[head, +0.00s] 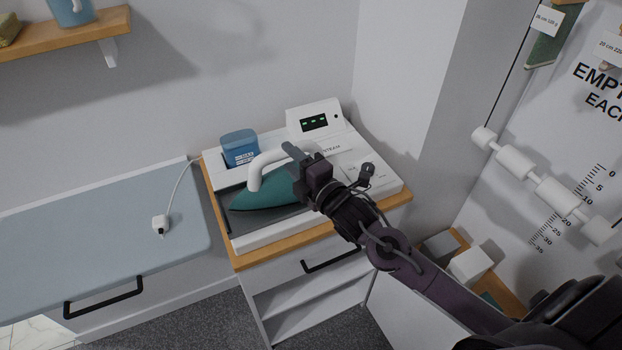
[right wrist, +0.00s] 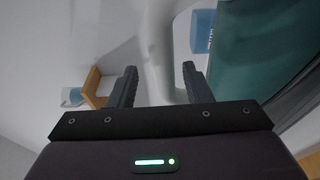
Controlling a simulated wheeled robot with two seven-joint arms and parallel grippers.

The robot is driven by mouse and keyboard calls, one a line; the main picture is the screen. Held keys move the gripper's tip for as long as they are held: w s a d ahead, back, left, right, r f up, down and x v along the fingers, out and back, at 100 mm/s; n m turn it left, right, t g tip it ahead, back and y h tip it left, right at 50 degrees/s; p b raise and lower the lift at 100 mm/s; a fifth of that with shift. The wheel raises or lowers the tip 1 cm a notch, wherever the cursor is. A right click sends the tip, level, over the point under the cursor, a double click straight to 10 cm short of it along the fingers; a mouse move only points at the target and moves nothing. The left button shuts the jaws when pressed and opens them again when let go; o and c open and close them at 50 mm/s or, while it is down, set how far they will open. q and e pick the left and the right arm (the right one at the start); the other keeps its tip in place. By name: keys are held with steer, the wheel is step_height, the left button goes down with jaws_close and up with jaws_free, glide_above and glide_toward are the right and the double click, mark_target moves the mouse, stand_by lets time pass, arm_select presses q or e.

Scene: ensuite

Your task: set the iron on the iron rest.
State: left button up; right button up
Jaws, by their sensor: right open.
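The iron has a teal body (head: 262,197) and a white curved handle (head: 256,172). It lies flat over the dark iron rest (head: 290,214) on top of the white steam station, its tip toward the left; no gap shows beneath it. My right gripper (head: 291,152) is at the far right part of the handle. In the right wrist view, its fingers (right wrist: 160,82) are open on either side of the white handle (right wrist: 160,45), with the teal body (right wrist: 250,55) to the right. Contact with the handle cannot be told. My left gripper is not in view.
A blue water tank (head: 240,147) and a display panel (head: 315,122) stand at the station's back. The station sits on a wood-topped cabinet (head: 240,262). A pale blue ironing board (head: 90,235) with a white plug (head: 161,224) is at left. A wall is behind.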

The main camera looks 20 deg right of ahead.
steer(key=b+v, duration=0.1)
steer(key=v, duration=0.7)
steer(key=shift+s+b, duration=0.2)
steer(key=shift+b, duration=0.1)
